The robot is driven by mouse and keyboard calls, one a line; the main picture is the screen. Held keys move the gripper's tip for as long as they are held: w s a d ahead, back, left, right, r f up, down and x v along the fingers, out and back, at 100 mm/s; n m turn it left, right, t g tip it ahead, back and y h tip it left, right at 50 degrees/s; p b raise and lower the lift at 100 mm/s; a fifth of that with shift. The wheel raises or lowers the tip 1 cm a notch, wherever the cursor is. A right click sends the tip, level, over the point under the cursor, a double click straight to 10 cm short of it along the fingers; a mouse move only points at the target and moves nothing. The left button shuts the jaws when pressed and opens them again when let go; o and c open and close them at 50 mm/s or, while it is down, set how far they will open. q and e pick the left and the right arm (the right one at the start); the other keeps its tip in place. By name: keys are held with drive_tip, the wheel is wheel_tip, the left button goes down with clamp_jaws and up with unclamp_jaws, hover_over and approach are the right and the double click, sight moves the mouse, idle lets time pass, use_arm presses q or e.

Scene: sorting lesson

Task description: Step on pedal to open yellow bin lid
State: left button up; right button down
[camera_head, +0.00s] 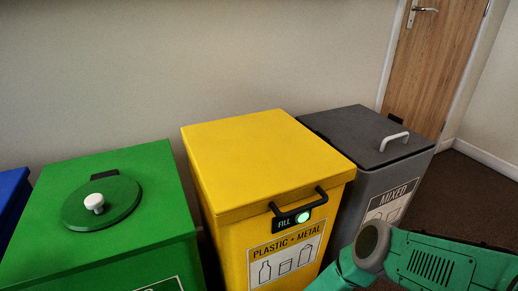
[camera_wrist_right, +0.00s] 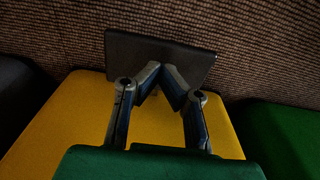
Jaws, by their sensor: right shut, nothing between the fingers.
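The yellow bin (camera_head: 285,244) stands in the middle of the head view, marked "PLASTIC + METAL". Its yellow lid (camera_head: 262,155) lies flat and looks shut. A black handle (camera_head: 300,203) and a lit green "FILL" light are on its front. In the right wrist view, the yellow bin (camera_wrist_right: 70,125) lies behind my right gripper (camera_wrist_right: 158,88). The gripper is shut and empty. Its fingertips meet at the near edge of a dark flat pedal plate (camera_wrist_right: 165,52); I cannot tell whether they touch it. The pedal is hidden in the head view. My left gripper is not in view.
A green bin (camera_head: 152,233) with a round lid and white knob stands left, with a blue bin (camera_head: 10,192) beyond it. A grey "MIXED" bin (camera_head: 350,130) stands close on the right, before a wooden door (camera_head: 437,60). Brown carpet (camera_wrist_right: 60,40) lies beyond the pedal.

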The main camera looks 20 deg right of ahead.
idle(0.5)
wheel_tip(320, 180, up, 9)
drive_tip(key=p, duration=0.6)
drive_tip(key=shift+p, duration=0.3)
idle(0.8)
drive_tip(key=s+a+r+n+p, duration=0.1)
drive_tip(key=s+a+r+p, duration=0.15)
drive_tip(key=r, duration=0.55)
drive_tip(key=s+a+r+p, duration=0.1)
drive_tip(key=s+r+p, duration=0.25)
drive_tip(key=r, duration=0.55)
drive_tip(key=s+d+r+p, duration=0.2)
drive_tip(key=s+d+r, duration=0.2)
drive_tip(key=r, duration=0.7)
drive_tip(key=s+d+r+m+p, duration=0.1)
drive_tip(key=s+d+r+p, duration=0.2)
drive_tip(key=s+r, duration=0.4)
wheel_tip(320, 180, up, 4)
drive_tip(key=shift+d+r+g, duration=0.15)
drive_tip(key=shift+d+g, duration=0.15)
drive_tip(key=shift+d, duration=0.25)
